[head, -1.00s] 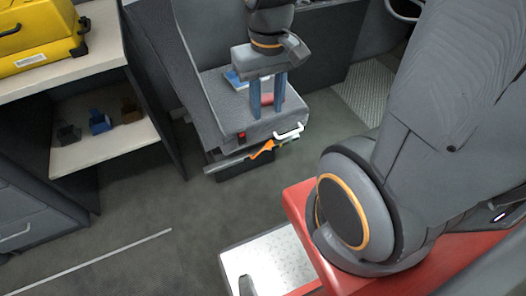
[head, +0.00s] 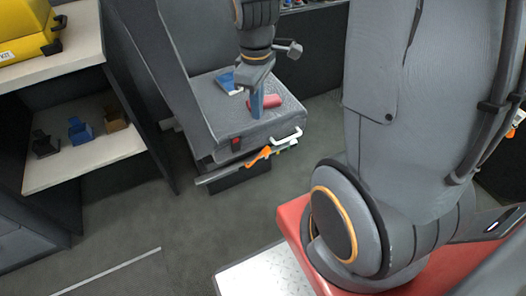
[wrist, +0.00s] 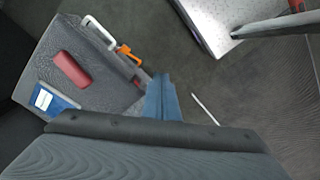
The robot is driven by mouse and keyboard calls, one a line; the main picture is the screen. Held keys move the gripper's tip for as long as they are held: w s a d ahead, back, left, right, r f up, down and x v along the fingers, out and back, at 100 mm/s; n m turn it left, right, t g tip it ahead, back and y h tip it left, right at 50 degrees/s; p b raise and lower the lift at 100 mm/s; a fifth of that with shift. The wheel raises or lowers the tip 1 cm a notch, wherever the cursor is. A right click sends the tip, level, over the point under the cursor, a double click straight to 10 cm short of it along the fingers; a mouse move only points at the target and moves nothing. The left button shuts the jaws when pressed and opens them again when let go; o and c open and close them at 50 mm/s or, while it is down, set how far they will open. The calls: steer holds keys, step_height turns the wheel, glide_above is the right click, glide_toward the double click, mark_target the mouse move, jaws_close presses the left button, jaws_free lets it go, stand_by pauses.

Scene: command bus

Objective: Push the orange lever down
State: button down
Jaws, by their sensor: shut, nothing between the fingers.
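The orange lever (head: 257,157) sticks out low on the front of the grey seat (head: 205,127), beside a white handle (head: 286,138). In the wrist view the lever (wrist: 126,51) shows at the seat's edge, up and left of the fingertips. My gripper (head: 257,113) is shut and empty, its blue fingers pointing down over the seat near its front. In the wrist view my gripper (wrist: 163,80) appears past the seat's edge, apart from the lever. I see no contact with the lever.
A shelf (head: 95,158) with small bins stands at left. The floor (head: 150,215) before the seat is clear.

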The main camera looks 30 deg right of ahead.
steer(key=w+d+f+n+b, duration=0.2)
steer(key=w+f+n+b, duration=0.3)
steer(key=f, duration=0.4)
steer(key=w+d+f+n+b, duration=0.3)
steer(key=w+f+n+b, duration=0.2)
steer(key=f, duration=0.5)
steer(key=shift+w, duration=0.55)
steer(key=shift+d, duration=0.1)
steer(key=b, duration=0.4)
glide_above(265, 153)
steer(key=f, duration=0.8)
steer(key=a+f, duration=0.1)
steer(key=f, duration=0.3)
steer(key=shift+w+f, duration=0.1)
steer(key=shift+f, duration=0.05)
steer(key=shift+d+f, duration=0.4)
steer(key=shift+d, duration=0.05)
